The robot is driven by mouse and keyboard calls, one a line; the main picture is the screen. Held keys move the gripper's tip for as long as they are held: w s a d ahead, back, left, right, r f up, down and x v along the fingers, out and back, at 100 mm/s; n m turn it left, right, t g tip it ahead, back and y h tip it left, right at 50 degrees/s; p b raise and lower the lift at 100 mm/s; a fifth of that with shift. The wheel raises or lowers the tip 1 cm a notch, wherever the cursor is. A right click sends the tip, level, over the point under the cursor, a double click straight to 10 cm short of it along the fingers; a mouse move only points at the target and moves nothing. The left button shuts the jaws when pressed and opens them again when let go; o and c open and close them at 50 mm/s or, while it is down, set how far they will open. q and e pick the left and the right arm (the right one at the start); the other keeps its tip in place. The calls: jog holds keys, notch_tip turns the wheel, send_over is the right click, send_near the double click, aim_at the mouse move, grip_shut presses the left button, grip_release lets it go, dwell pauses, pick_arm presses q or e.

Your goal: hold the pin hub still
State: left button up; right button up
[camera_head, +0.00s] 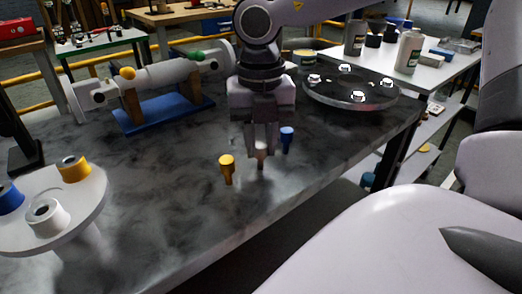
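A pale round hub (85,212) with a yellow, a blue and a white socket on top stands at the left; I take it as the pin hub. No gripper touches it. My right gripper (263,150) points down over the table's middle, with its fingers at the head of a whitish pin (261,160). Whether the fingers grip this pin or only stand around it I cannot tell. A yellow pin (227,168) stands upright to its left and a blue pin (287,138) to its right. My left gripper is not in view.
The dark marbled table (160,190) has free room between the hub and the pins. A shaft assembly (160,74) rests on a blue stand (165,114) behind. A dark disc (345,97) with several white knobs stands at the back right. The table's front edge is bare.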

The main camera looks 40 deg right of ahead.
aim_at(260, 145)
grip_shut()
jog(key=shift+r+p, duration=0.85)
jog(key=shift+r, duration=0.9)
